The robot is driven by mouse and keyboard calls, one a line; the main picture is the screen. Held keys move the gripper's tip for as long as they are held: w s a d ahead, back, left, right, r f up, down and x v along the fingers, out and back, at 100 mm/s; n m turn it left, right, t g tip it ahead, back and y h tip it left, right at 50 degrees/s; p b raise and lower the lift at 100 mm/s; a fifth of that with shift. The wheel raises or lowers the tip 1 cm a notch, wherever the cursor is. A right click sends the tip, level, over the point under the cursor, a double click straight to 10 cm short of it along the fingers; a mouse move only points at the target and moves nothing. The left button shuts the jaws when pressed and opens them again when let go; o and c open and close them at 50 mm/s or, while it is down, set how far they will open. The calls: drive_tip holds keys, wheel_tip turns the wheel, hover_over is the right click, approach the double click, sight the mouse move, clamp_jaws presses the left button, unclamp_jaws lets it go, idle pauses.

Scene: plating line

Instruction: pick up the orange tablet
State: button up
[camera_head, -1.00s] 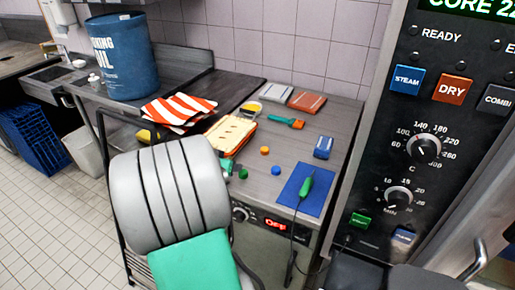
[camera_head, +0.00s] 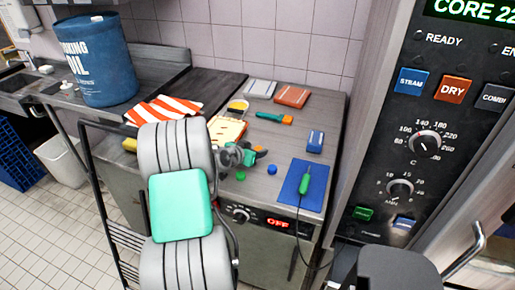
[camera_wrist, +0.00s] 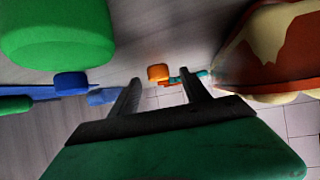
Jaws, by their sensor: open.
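The orange tablet (camera_head: 262,152) is a small round piece on the grey counter, partly hidden behind my gripper in the head view. In the wrist view the orange tablet (camera_wrist: 158,72) shows between the two dark fingers, a little beyond their tips. My gripper (camera_wrist: 161,78) is open and empty, low over the counter. In the head view my gripper (camera_head: 247,156) is just left of the tablet. I cannot tell whether a finger touches it.
A green tablet (camera_head: 241,176) and a blue tablet (camera_head: 272,170) lie close by, nearer the counter's front. A teal and orange brush (camera_head: 272,117), a blue box (camera_head: 316,141) and a blue mat (camera_head: 315,178) surround the spot.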

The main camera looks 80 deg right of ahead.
drive_tip(key=shift+s+d+f, duration=0.25)
drive_tip(key=shift+d+f, duration=0.1)
drive_tip(key=shift+d, duration=0.2)
drive_tip(key=shift+c, duration=0.2)
clamp_jaws()
